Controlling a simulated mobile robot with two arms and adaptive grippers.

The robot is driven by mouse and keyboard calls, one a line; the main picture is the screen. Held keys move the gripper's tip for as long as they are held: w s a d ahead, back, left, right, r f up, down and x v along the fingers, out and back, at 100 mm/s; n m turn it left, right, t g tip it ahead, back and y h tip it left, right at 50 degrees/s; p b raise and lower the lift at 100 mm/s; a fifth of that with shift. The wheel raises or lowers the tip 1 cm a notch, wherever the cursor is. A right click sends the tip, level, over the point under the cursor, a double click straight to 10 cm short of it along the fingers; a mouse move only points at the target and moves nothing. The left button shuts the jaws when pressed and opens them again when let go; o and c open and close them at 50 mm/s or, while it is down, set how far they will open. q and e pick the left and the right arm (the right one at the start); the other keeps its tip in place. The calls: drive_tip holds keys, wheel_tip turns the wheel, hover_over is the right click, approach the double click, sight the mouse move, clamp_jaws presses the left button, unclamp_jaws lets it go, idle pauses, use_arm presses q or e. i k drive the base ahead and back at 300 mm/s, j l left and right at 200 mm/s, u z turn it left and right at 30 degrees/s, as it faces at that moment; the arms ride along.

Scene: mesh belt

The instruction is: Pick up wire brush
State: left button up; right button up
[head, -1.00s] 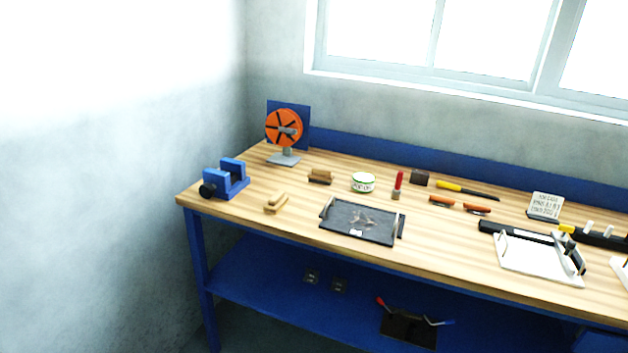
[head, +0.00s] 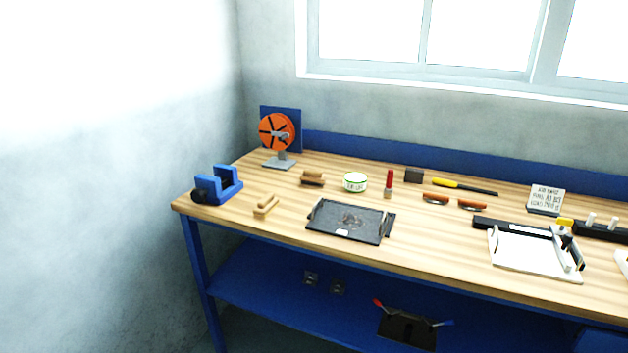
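Two small wooden items on the left part of the bench could be the wire brush, and I cannot tell for sure which one it is. A light wooden piece with a raised handle (head: 266,206) lies near the front edge, left of the dark tray. A darker brown brush-like block (head: 312,178) lies farther back, left of the white-and-green tin. The bristles are too small to make out on either. Neither of my grippers is in view.
The wooden bench (head: 420,256) holds a blue vise (head: 217,186), an orange reel (head: 277,131), the tin (head: 355,182), a dark tray (head: 346,223), a red-handled tool (head: 389,182) and a white tray (head: 535,262). Bare wood surrounds the two wooden items.

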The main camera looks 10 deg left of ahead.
sight(315, 178)
drive_tip(key=i+j+z, duration=0.45)
drive_tip(key=i+j, duration=0.2)
drive_tip(key=j, duration=0.15)
